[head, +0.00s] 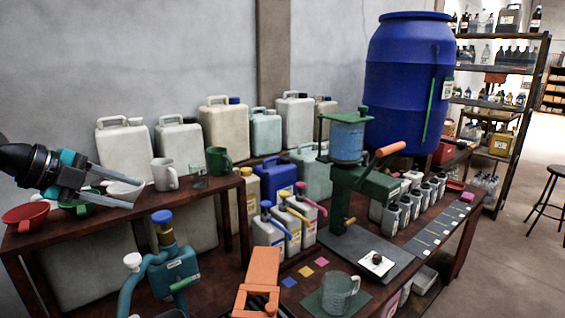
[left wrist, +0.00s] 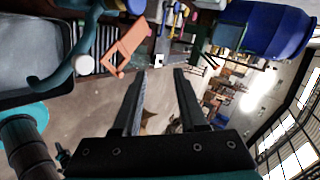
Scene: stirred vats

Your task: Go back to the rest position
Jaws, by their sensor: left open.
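My left gripper (head: 138,194) comes in from the left edge above the left shelf. Its two grey fingers are apart, with nothing seen held between them. A white bowl (head: 122,189) shows behind the fingers; I cannot tell whether they touch it. In the left wrist view the same open fingers (left wrist: 161,71) have grey floor between and beyond them. My right gripper is in neither view.
The left shelf (head: 98,232) holds a red bowl (head: 25,215), a white mug (head: 165,174) and a green mug (head: 218,160). A teal pump (head: 172,265) and an orange frame (head: 262,270) stand in front. A glass mug (head: 339,294) sits on the right bench.

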